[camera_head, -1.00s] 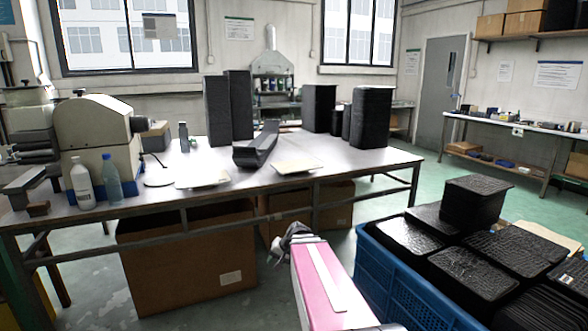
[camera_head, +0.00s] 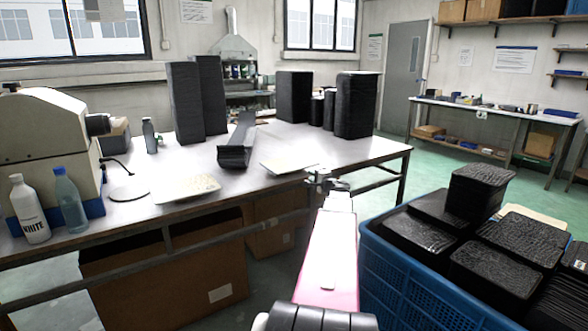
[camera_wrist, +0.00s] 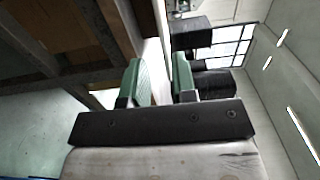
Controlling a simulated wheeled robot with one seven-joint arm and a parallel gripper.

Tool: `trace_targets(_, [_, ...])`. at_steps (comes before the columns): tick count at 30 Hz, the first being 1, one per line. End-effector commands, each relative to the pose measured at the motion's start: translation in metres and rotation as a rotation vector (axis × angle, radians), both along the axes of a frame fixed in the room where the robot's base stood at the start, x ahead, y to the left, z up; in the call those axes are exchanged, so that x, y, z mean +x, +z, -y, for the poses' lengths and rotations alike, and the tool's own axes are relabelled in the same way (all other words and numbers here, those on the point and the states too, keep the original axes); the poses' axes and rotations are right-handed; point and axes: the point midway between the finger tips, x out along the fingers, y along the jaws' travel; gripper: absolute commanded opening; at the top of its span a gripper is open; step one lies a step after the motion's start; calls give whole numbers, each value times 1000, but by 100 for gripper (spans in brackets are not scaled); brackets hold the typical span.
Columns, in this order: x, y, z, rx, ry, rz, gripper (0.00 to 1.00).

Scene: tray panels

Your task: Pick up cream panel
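Two thin cream panels lie flat on the grey table: one (camera_head: 187,188) at the front left, and another (camera_head: 289,165) near the front edge at centre. My gripper (camera_head: 326,181) is at the table's front edge, just right of and nearer than the centre panel, apart from it. In the wrist view my gripper (camera_wrist: 159,80) has its two green-padded fingers apart, with nothing held between them. The pale table top shows edge-on beyond the gap; I cannot make out a panel there. A cream sheet (camera_head: 536,219) also shows partly behind black panels in the blue crate.
The table (camera_head: 135,211) carries a dark angled holder (camera_head: 236,145), tall black stacks (camera_head: 186,105), bottles (camera_head: 70,200) and a cream machine (camera_head: 45,140). The blue crate (camera_head: 395,285) of black panels stands close right of my arm. Cardboard boxes (camera_head: 165,280) sit underneath the table.

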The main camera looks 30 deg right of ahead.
Motion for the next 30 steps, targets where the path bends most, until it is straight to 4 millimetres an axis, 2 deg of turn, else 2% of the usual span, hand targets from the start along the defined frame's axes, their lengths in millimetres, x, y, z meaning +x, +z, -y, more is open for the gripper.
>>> trace_targets(8, [15,0,0,1,0,1,26])
trace_targets(24, [81,0,-6,0,1,0,26])
trace_targets(30, [97,0,-8,0,1,0,26])
